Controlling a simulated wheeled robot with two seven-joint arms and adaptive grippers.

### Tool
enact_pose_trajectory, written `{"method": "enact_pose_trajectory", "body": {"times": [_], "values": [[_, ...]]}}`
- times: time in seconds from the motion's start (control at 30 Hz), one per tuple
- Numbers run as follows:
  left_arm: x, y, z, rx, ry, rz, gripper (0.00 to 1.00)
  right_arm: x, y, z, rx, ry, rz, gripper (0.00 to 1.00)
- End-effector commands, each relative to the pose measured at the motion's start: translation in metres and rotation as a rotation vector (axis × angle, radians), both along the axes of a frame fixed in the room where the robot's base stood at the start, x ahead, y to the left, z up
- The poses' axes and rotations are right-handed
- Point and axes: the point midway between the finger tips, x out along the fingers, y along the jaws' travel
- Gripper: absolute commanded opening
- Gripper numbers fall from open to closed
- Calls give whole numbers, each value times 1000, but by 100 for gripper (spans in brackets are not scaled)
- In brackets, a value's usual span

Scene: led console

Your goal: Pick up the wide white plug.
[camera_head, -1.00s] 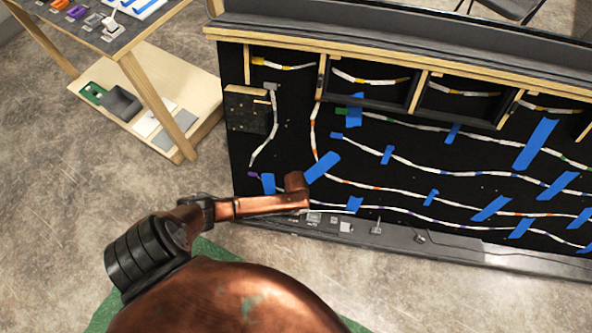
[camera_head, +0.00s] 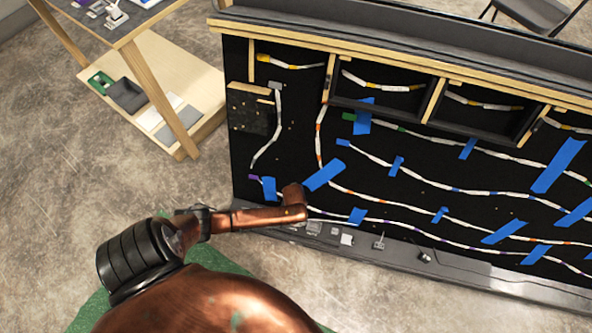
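Several small white and grey pieces lie on the grey ledge at the foot of the black console panel, among them a flat white piece (camera_head: 346,239), a grey piece with an upright stem (camera_head: 379,243) and a dark-and-white piece (camera_head: 425,256). I cannot tell which of these is the wide white plug. A copper part of my own arm reaches over the left end of the ledge and may hide things behind it. Neither gripper's fingers are in view.
The black console panel (camera_head: 290,95) carries white cables held by blue tape. A wooden table with a lower shelf (camera_head: 205,100) stands at the left, holding a dark grey bin (camera_head: 127,95). A dark chair (camera_head: 535,10) is at the top right. Concrete floor is clear at the left.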

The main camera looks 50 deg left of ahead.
Motion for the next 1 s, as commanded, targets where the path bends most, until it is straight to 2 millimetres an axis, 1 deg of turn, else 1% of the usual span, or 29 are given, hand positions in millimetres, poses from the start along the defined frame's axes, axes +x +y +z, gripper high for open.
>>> {"method": "enact_pose_trajectory", "body": {"times": [0.13,0.8,1.0], "values": [[1,0,1,0,-1,0,51,0,0,1,0,0,0,40],[0,0,1,0,0,0,5,0,0,0,0,2,0,40],[0,0,1,0,0,0,5,0,0,0,0,2,0,40]]}}
